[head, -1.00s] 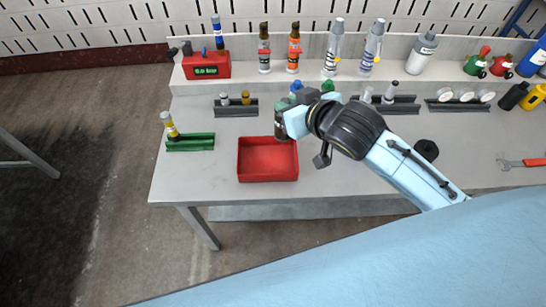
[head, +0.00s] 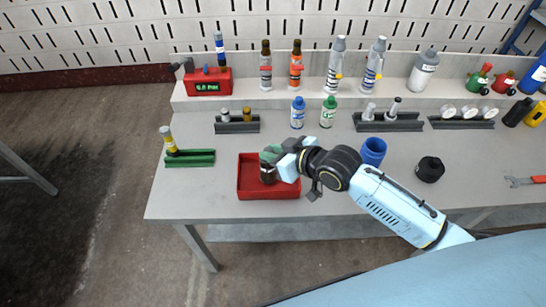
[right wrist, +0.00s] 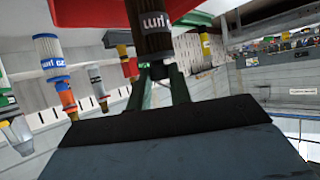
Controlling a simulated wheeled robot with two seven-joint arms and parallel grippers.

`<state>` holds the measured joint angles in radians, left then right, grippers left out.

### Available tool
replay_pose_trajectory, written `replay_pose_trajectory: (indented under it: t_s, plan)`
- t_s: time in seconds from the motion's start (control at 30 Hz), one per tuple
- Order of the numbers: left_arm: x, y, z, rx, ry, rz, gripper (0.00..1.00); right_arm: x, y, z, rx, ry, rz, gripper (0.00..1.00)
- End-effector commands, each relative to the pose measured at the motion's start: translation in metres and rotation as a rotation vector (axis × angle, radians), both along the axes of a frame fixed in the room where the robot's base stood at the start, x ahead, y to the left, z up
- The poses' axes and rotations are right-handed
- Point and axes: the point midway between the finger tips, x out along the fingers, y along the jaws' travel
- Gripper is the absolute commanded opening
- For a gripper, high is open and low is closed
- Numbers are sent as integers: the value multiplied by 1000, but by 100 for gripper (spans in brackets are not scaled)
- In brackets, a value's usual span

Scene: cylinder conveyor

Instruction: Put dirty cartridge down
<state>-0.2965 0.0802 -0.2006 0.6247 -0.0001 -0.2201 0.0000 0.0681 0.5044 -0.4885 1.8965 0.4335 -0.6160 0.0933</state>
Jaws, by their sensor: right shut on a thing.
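My right gripper (head: 271,157) is at the red tray (head: 284,193) on the workbench. It is shut on a dark brown cartridge (head: 268,174), which hangs below the fingers, within the tray's outline. Whether the cartridge touches the tray floor I cannot tell. In the right wrist view the cartridge (right wrist: 150,32) is between the green fingers (right wrist: 160,88) and shows a white label; the red tray (right wrist: 88,12) is beside it. My left gripper is not in view.
A green rack (head: 190,158) with a yellow-banded cartridge stands left of the tray. A blue cup (head: 373,151) and a black round part (head: 430,169) are to the right. Blue (head: 298,112) and green (head: 328,112) bottles stand behind. The bench front edge is close below the tray.

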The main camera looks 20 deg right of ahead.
Motion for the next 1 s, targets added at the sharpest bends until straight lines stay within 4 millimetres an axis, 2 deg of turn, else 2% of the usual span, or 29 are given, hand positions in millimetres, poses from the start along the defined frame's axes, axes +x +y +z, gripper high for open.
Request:
replay_pose_trajectory:
  t_s: [0.03,0.1,0.4,0.43,0.57,0.6,0.9,1.0]
  plan:
    - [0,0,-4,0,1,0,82,0,0,-10,-1,3,0,0]
    - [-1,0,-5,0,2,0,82,0,0,-15,0,0,0,0]
    - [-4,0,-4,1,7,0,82,0,0,-16,0,0,0,0]
    - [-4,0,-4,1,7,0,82,0,0,-16,-1,1,0,23]
    - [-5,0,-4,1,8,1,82,0,0,-16,0,0,0,40]
    - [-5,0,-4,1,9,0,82,0,0,-16,0,0,0,42]
    - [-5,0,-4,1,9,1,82,0,0,-13,1,-1,0,42]
    - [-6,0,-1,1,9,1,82,-8,-5,-10,-1,2,-1,42]
